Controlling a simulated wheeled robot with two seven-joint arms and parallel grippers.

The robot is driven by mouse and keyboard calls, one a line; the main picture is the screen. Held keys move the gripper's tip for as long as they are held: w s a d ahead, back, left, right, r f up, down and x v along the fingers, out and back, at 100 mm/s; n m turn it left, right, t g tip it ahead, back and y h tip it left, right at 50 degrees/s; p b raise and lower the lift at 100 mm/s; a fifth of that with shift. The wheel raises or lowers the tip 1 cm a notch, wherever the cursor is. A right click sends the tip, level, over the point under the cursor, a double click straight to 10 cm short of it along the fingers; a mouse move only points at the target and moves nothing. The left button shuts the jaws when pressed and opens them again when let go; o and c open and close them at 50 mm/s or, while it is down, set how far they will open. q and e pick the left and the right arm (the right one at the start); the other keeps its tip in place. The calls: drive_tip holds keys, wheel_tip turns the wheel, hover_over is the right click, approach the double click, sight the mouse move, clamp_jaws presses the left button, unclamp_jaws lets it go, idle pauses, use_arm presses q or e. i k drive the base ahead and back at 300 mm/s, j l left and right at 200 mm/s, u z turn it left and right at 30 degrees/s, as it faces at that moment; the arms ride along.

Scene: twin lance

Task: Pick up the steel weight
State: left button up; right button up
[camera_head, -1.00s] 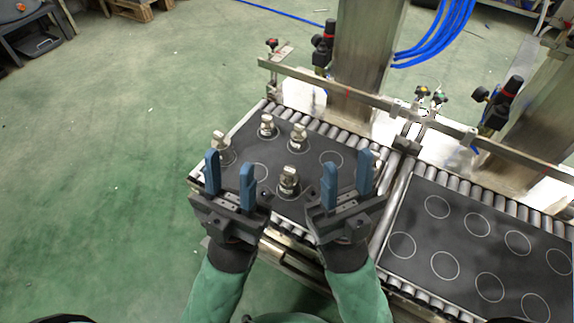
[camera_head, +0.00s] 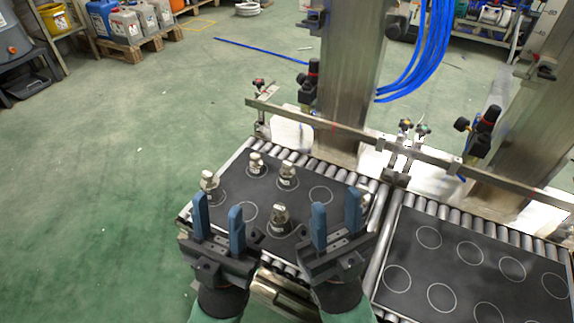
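Several steel weights stand upright on the left dark mat (camera_head: 310,182) with white circles. One weight (camera_head: 280,219) stands nearest, between my two grippers. Two more weights, one at the back left (camera_head: 256,163) and one at the back middle (camera_head: 287,174), stand behind it. Another weight (camera_head: 209,181) is at the left edge, just behind my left gripper. A further weight (camera_head: 364,199) is partly hidden behind my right gripper. My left gripper (camera_head: 219,224) is open and empty, its blue fingers pointing up in the picture. My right gripper (camera_head: 336,220) is open and empty too.
A second dark mat (camera_head: 470,262) with empty circles lies on rollers at the right. A metal rail (camera_head: 345,128) and steel columns (camera_head: 350,70) stand behind the rollers. Blue hoses (camera_head: 412,65) hang at the back. Green floor is open at the left.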

sight(256, 164)
drive_tip(key=i+j+z, duration=0.15)
drive_tip(key=j, duration=0.25)
drive_tip(key=j+z, duration=0.2)
drive_tip(key=j, duration=0.2)
drive_tip(key=i+j+z, duration=0.15)
drive_tip(key=j, duration=0.25)
